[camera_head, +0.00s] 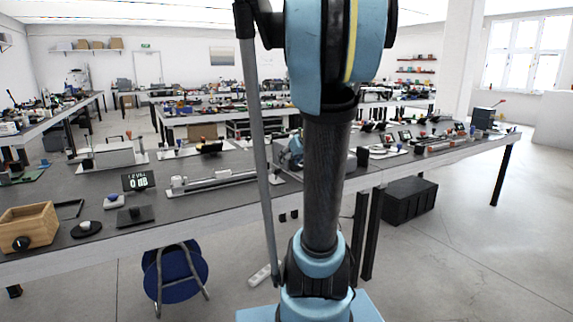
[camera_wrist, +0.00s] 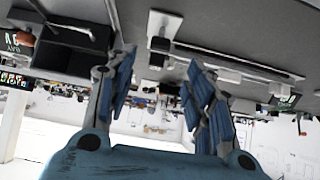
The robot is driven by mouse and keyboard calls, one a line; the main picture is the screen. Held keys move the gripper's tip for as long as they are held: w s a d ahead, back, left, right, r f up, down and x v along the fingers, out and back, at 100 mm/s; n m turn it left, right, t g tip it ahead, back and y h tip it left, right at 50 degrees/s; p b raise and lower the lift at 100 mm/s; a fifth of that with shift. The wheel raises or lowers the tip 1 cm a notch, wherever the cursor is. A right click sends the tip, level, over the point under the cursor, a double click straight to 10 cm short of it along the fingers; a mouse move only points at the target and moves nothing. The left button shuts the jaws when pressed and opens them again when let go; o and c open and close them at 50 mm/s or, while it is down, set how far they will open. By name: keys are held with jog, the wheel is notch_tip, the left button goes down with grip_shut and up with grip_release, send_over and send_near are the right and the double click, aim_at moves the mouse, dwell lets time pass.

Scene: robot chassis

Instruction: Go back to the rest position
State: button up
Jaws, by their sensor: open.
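My gripper (camera_wrist: 158,85) shows in the wrist view with its two blue fingers spread apart and nothing between them. The wrist picture is upside down, with the workbench along its top. In the head view my blue and dark arm stands upright in the middle, and my gripper is out of that picture. The arm hides part of the bench behind it.
A long workbench (camera_head: 225,198) crosses in front of me. On it are a wooden box (camera_head: 30,222), a small display (camera_head: 138,181) and a linear rail device (camera_head: 215,183). A blue stool (camera_head: 180,275) and a black crate (camera_head: 409,200) stand below. Floor at the right (camera_head: 480,250) is clear.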

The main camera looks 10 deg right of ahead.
jog(key=shift+s+r, duration=0.2)
jog(key=shift+s, duration=0.05)
jog(key=s+a+f+m+g+h, duration=0.1)
jog(key=s+f, duration=0.4)
jog(key=s, duration=0.5)
jog(key=s+a+f+m+g+h, duration=0.1)
jog(key=s+a+f+g, duration=0.1)
jog(key=s+f, duration=0.4)
jog(key=s+a+f+m+g+h, duration=0.1)
jog(key=s+f+g, duration=0.3)
jog(key=s, duration=1)
jog(key=shift+a+f, duration=0.25)
jog(key=shift+f, duration=0.4)
jog(key=shift+s, duration=0.1)
